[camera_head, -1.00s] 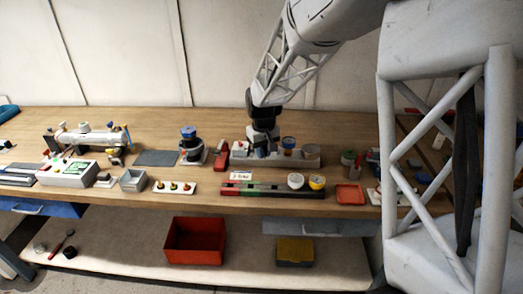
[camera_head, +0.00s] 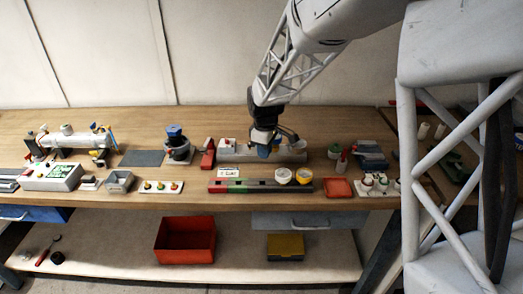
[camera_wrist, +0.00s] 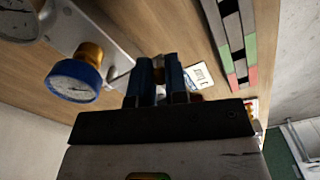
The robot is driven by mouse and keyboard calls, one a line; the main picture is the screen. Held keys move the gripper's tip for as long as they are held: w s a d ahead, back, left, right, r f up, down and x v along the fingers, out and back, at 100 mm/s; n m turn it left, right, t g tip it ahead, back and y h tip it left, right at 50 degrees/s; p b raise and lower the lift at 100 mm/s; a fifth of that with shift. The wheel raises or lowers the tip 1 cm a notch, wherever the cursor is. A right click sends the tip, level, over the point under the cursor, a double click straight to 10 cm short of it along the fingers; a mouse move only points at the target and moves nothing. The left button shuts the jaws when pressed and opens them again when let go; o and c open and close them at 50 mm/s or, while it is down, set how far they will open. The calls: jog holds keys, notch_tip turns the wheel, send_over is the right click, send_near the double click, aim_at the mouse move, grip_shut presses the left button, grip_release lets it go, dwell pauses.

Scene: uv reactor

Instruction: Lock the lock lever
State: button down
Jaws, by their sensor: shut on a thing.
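My gripper (camera_head: 267,150) is over the middle of a pale manifold block (camera_head: 292,156) at the back of the bench. In the wrist view, its two dark blue fingers (camera_wrist: 156,84) are close together on a small part whose shape is mostly hidden between them. I cannot tell for certain whether this part is the lock lever. A blue-rimmed gauge (camera_wrist: 74,81) on a brass fitting (camera_wrist: 89,53) stands just left of the fingers. A second gauge (camera_wrist: 17,18) is at the upper left. No other lever can be clearly made out.
A red upright part (camera_head: 208,153) and a blue-topped device (camera_head: 175,146) stand left of the block. A red tray (camera_head: 338,187) is to the right.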

dwell(0.4)
jog(key=c, duration=1.1)
grip_release()
jog(key=shift+r, duration=0.15)
jog(key=shift+r, duration=3.8)
jog(key=shift+d, duration=0.15)
